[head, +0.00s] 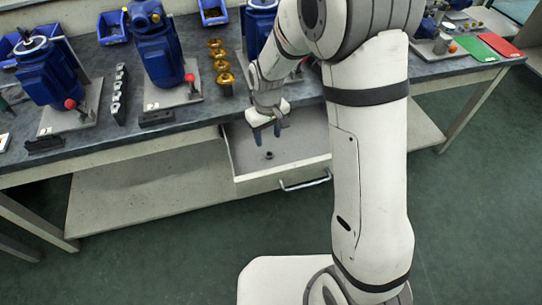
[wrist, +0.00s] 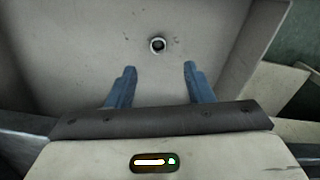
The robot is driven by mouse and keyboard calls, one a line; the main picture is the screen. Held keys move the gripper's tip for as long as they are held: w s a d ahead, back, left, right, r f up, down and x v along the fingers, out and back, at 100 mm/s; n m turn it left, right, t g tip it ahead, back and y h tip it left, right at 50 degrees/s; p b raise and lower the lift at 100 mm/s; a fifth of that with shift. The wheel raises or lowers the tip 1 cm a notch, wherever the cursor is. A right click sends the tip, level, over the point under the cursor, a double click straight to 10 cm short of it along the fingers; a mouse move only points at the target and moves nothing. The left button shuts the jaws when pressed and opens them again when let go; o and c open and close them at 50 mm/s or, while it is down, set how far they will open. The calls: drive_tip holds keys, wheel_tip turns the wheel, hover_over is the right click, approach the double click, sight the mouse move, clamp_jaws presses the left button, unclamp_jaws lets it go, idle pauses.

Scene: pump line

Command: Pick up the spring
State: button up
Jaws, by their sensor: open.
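A small dark ring-like part, which looks like the spring (head: 269,155), lies on the floor of an open drawer (head: 300,150) under the bench. In the wrist view the spring (wrist: 158,45) shows as a light ring with a dark centre, beyond the fingertips and between their lines. My gripper (head: 266,133) is over the drawer, its two blue fingers pointing down and apart. In the wrist view my gripper (wrist: 158,68) is open with nothing between its fingers. The spring is apart from both fingers.
The drawer walls surround the spring, and the drawer handle (head: 305,181) faces the front. The bench top (head: 215,105) above holds blue pumps (head: 157,50), brass-coloured parts (head: 222,66) and blue bins (head: 113,27). A green mat (head: 474,48) and a red mat (head: 502,46) lie at the right.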

sight(269, 153)
drive_tip(key=f, duration=0.3)
drive_tip(key=f+b, duration=0.1)
drive_tip(key=f, duration=0.3)
drive_tip(key=shift+d+f+b, duration=0.2)
drive_tip(key=shift+f+b, duration=0.1)
drive_tip(key=shift+r, duration=0.1)
clamp_jaws()
